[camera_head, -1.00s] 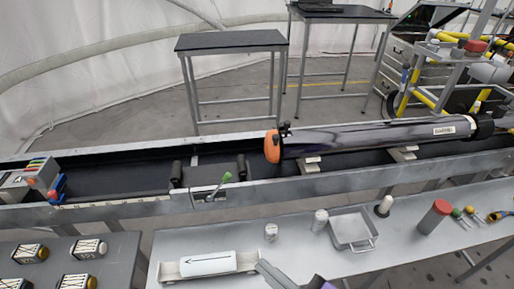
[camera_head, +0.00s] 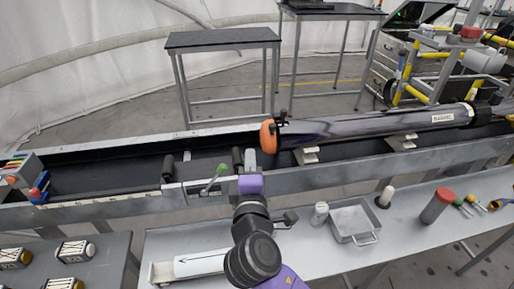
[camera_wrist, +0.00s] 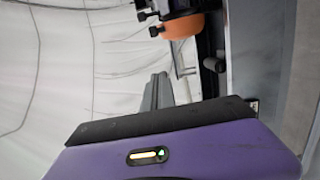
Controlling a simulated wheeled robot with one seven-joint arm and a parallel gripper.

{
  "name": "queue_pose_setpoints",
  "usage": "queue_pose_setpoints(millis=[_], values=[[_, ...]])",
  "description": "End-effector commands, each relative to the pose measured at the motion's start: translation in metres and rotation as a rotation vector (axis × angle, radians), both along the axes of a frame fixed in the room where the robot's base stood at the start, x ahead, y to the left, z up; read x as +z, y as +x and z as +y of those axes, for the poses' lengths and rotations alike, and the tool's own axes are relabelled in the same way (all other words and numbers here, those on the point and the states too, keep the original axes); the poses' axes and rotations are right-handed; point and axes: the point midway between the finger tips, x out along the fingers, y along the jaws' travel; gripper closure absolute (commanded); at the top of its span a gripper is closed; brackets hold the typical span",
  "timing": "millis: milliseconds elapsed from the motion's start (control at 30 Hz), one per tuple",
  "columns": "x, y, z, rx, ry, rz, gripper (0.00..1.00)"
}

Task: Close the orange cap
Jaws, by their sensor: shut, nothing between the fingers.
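The orange cap (camera_head: 268,136) sits at the left end of a long dark glossy tube (camera_head: 370,123) lying in a metal trough. A small black clamp-like part (camera_head: 284,118) is at its top edge. I cannot tell how firmly the cap is seated. My gripper (camera_head: 250,159) reaches over the trough's near wall, just left of and below the cap, apart from it. It is shut and empty. In the wrist view the cap (camera_wrist: 183,26) is at the top, beyond the grey fingers (camera_wrist: 157,92), with black knobs on its left. The cap's far side is hidden.
The trough's near wall (camera_head: 345,176) lies under my arm. A green-knobbed lever (camera_head: 221,170) stands close left of my gripper. The near bench holds a metal tray (camera_head: 354,224), a white canister (camera_head: 320,214), a red-topped cylinder (camera_head: 437,206) and a white arrow-marked cylinder (camera_head: 199,264).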

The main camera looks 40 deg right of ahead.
Motion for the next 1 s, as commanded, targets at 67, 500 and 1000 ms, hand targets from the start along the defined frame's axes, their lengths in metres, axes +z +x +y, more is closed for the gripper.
queue_pose_setpoints(millis=[67, 500, 1000], values=[[0.002, 0.008, -0.008, -0.001, 0.002, -0.001, 1.00], [0.002, 0.069, -0.065, 0.000, 0.005, -0.002, 1.00], [0.000, 0.048, -0.098, 0.004, 0.005, -0.002, 1.00]])
